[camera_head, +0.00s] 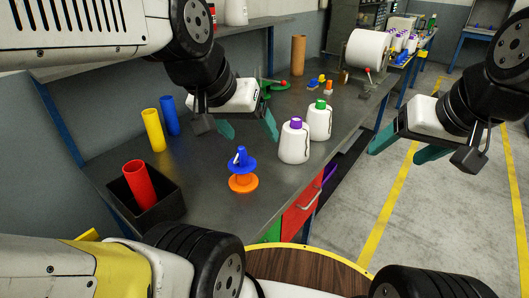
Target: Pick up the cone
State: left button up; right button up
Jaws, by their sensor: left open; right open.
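A blue, upright, cone-like piece (242,160) stands on an orange round base (243,183) near the front of the dark table; it is the most cone-shaped thing I see. My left gripper (248,127) is open and empty above the table, behind this piece, with its teal fingers apart and pointing down. My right gripper (408,147) is open and empty at the right, out over the floor beyond the table's edge.
White bottles with a purple cap (294,145) and a green cap (319,122) stand right of my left gripper. Yellow (154,131) and blue (169,115) cylinders stand at left. A red cylinder (139,184) sits in a black box (166,206). The table (205,200) is bare around the orange base.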

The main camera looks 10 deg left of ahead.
aim_at(319, 119)
jog(key=k, duration=0.2)
jog(key=k+u, duration=0.25)
jog(key=u, duration=0.25)
jog(key=k+j+u, duration=0.1)
jog(key=u, duration=0.35)
jog(key=i+l+u, duration=0.15)
jog(key=l, duration=0.2)
jog(key=i+l+u, duration=0.15)
jog(key=l, duration=0.25)
jog(key=l+u, duration=0.1)
jog(key=l, duration=0.25)
jog(key=i+l+u, duration=0.15)
jog(key=l, duration=0.25)
jog(key=i+l, duration=0.1)
jog(key=l, duration=0.3)
jog(key=i+l, duration=0.1)
jog(key=l, duration=0.3)
jog(key=i+l, duration=0.1)
jog(key=l, duration=0.3)
jog(key=i+l, duration=0.1)
jog(key=l, duration=0.3)
